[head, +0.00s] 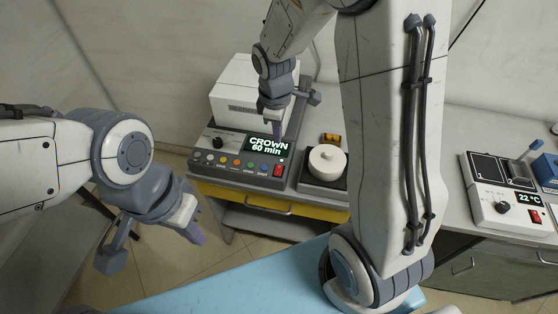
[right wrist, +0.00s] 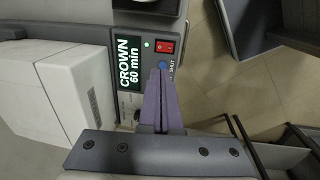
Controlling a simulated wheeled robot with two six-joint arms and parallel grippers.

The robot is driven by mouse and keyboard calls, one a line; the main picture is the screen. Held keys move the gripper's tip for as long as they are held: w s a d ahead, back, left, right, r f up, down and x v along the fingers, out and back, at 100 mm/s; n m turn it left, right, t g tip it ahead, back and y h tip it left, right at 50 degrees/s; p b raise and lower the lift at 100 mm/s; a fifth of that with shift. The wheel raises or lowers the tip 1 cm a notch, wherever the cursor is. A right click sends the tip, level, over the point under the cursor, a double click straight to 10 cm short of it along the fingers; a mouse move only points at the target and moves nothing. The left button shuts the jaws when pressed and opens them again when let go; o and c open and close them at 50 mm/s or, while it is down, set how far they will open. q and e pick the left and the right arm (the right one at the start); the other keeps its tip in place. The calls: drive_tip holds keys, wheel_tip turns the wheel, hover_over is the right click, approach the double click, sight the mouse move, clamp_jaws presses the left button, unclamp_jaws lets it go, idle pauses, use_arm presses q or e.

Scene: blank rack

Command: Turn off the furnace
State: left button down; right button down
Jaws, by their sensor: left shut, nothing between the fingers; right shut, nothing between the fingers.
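The furnace (head: 240,100) is a white box on a grey base in the head view. Its control panel (head: 212,166) has a row of coloured buttons and a lit display (head: 268,145) reading "CROWN 60 min". A red rocker switch (head: 279,170) sits at the panel's right end; the right wrist view shows the switch (right wrist: 165,46) with a lit green lamp (right wrist: 146,43) beside it. My right gripper (head: 277,132) is shut and empty over the panel; its purple fingers (right wrist: 157,78) point toward the blue button. Contact cannot be told. My left gripper (head: 192,235) is shut and empty, away from the bench.
A round white piece (head: 326,160) on a dark base stands right of the furnace. Another device (head: 500,205) reading 22 °C, with its own red switch, stands on the right counter. A light-blue surface (head: 240,285) lies in front, and a yellow drawer (head: 310,210) is below the bench.

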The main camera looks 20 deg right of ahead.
sight(279, 167)
drive_tip(key=f, duration=0.8)
drive_tip(key=w+f, duration=0.1)
drive_tip(key=f, duration=0.3)
drive_tip(key=shift+w+d+f, duration=0.1)
drive_tip(key=shift+d+f, duration=0.3)
drive_tip(key=shift+w+f, duration=0.1)
drive_tip(key=shift+f, duration=0.4)
